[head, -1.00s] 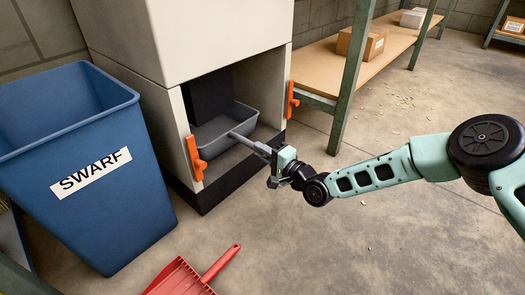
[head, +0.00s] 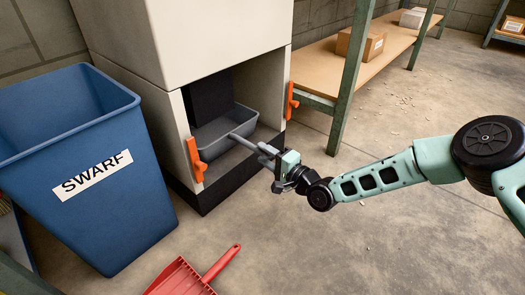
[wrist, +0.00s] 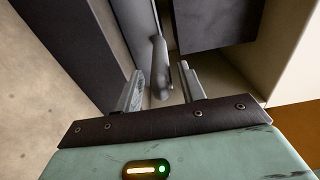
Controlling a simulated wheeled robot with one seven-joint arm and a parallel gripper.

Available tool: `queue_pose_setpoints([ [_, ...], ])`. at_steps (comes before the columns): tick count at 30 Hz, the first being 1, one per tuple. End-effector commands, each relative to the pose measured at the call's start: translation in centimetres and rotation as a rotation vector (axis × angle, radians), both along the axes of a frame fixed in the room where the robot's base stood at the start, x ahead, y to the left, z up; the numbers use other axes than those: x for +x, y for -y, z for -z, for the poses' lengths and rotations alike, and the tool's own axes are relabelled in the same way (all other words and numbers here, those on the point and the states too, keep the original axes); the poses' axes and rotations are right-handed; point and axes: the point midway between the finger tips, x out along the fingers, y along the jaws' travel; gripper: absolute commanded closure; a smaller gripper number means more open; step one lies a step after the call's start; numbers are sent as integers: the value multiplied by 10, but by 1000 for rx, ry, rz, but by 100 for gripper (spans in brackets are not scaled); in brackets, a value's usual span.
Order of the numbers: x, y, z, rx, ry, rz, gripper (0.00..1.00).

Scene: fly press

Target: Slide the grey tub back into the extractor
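The grey tub (head: 215,132) sits inside the open lower bay of the cream extractor (head: 262,72). Its grey handle (head: 243,131) sticks out toward the front, and it also shows in the wrist view (wrist: 160,72). My gripper (head: 268,153) is at the handle's outer end. In the wrist view my gripper's fingers (wrist: 162,90) are apart, one on each side of the handle end, with gaps showing. Two orange latches, left (head: 196,160) and right (head: 291,99), stand upright at the sides of the opening. The tub's back is in shadow.
A blue SWARF bin (head: 105,215) stands close to the left of the extractor. A red dustpan (head: 185,277) lies on the floor in front. A wooden shelf (head: 330,65) with green posts is at the right. Open floor lies between.

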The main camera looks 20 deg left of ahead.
Motion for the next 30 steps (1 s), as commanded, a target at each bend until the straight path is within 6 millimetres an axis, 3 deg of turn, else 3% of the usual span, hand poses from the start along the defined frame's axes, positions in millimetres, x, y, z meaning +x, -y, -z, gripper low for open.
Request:
queue_pose_setpoints([
  [6,-18,43,-9,1,-5,2,60],
  [18,-53,123,-7,4,-2,2,60],
  [24,-61,142,-4,4,1,2,60],
  [30,-63,146,-3,6,2,2,60],
])
